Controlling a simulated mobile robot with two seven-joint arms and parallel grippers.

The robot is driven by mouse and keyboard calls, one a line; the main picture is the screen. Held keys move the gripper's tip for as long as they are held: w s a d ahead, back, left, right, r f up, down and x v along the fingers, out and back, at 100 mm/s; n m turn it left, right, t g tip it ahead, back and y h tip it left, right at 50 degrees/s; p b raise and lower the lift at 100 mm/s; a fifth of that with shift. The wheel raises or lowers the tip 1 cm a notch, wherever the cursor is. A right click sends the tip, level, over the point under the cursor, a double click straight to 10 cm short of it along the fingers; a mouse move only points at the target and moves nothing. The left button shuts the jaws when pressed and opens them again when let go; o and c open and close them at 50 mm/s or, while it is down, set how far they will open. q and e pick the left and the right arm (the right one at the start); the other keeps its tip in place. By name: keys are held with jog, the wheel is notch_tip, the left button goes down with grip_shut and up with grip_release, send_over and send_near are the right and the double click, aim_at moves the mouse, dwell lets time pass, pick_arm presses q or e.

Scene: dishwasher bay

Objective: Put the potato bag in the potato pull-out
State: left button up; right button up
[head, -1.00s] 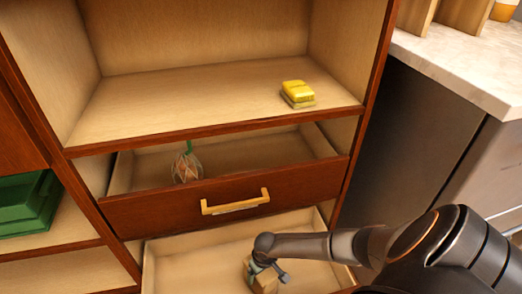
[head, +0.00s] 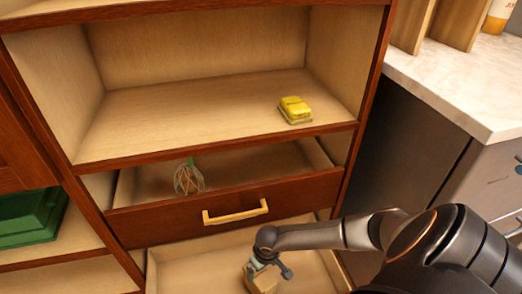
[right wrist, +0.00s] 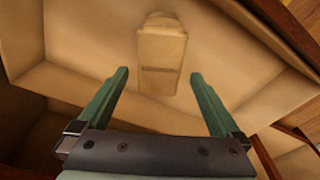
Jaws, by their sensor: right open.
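A plain tan bag or packet (head: 264,284) lies in the lower open pull-out (head: 200,240). It also shows in the right wrist view (right wrist: 160,62), flat on the drawer floor, with no readable label. A net bag with a green top (head: 188,178) sits in the upper open pull-out (head: 150,212). I cannot tell from labels which one is the potato bag. My right gripper (head: 268,266) is over the lower pull-out. Its green fingers (right wrist: 158,75) are open and empty, with the tan bag between and just beyond the tips. My left gripper is not in view.
The upper pull-out's handle (head: 236,212) juts out above the lower one. A yellow sponge-like item (head: 295,109) lies on the open shelf. A green container (head: 30,218) stands in the left compartment. A pale counter (head: 450,90) is at the right.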

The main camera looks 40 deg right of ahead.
jog(key=r, duration=0.3)
jog(key=shift+s+r+p, duration=0.1)
jog(key=shift+s+p, duration=0.15)
jog(key=shift+p, duration=0.15)
jog(key=s+a+r+m+y, duration=0.2)
jog(key=a+r+m+y, duration=0.15)
jog(key=a, duration=0.65)
jog(key=s+a+r+m+y, duration=0.25)
jog(key=a+m+y, duration=0.2)
jog(key=a, duration=0.55)
jog(key=s+a+r+m+y, duration=0.2)
jog(key=a+r+m+y, duration=0.5)
jog(key=a+r+m, duration=0.5)
notch_tip(320, 180, up, 22)
jog(key=w+d+m+t+y, duration=0.15)
jog(key=m+t+y, duration=0.5)
jog(key=m, duration=0.65)
jog(key=d+r+m+t+h, duration=0.3)
jog(key=d+r+m+t, duration=0.3)
jog(key=m, duration=0.6)
jog(key=d+r+m+t+h, duration=0.3)
jog(key=d+r+m+t, duration=0.2)
jog(key=m, duration=0.8)
notch_tip(320, 180, up, 2)
jog(key=t, duration=0.3)
jog(key=shift+d, duration=0.4)
